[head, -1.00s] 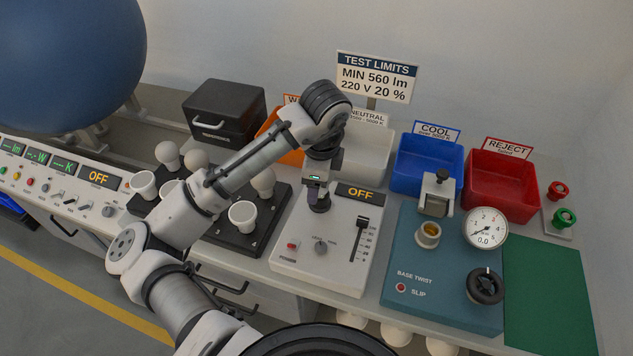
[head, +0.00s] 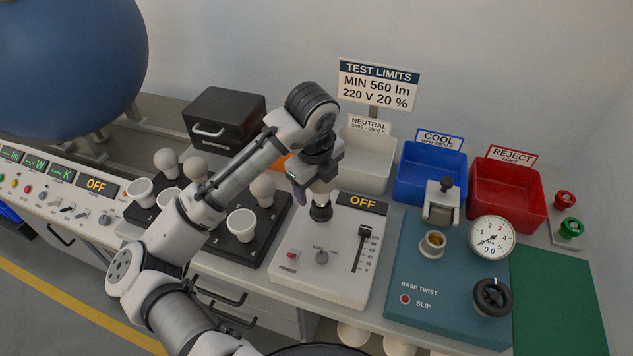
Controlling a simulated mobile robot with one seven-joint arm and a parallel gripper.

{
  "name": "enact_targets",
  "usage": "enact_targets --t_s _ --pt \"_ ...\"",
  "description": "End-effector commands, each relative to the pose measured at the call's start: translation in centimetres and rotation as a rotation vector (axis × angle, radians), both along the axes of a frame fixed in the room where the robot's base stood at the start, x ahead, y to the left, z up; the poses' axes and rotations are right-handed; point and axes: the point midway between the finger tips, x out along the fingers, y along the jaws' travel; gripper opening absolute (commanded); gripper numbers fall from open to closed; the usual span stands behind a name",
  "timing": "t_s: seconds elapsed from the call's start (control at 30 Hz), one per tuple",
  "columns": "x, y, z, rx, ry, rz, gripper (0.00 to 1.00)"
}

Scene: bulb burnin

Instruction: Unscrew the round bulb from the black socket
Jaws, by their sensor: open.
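The black socket (head: 321,213) stands at the back of the white panel with the slider. A pale shape, apparently the round bulb (head: 320,189), shows just above the socket. My gripper covers much of it, so whether it is seated in the socket is hard to tell. My gripper (head: 308,193) points down over the socket, with a dark finger to the left of the pale shape. Its jaws are open; whether they touch the bulb cannot be seen.
A black rack (head: 244,250) with several bulbs stands left of the panel. A teal base-twist tester (head: 430,285) stands to the right. White, blue (head: 420,190) and red (head: 505,210) bins are behind. A green mat (head: 560,300) at far right is clear.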

Motion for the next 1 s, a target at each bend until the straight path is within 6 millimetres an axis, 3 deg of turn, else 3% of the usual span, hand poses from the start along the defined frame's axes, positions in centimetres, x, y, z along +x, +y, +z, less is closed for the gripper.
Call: enact_targets --t_s 0.03,0.33,0.57,1.0 --pt "0.0 0.0 0.0 0.0 0.0 0.0 0.69" --pt "-0.1 0.1 0.0 0.002 0.002 0.001 0.3" --pt "-0.3 0.0 0.1 0.002 0.007 0.095 0.3" --pt "-1.1 -0.1 0.6 0.006 0.013 0.689 0.3"
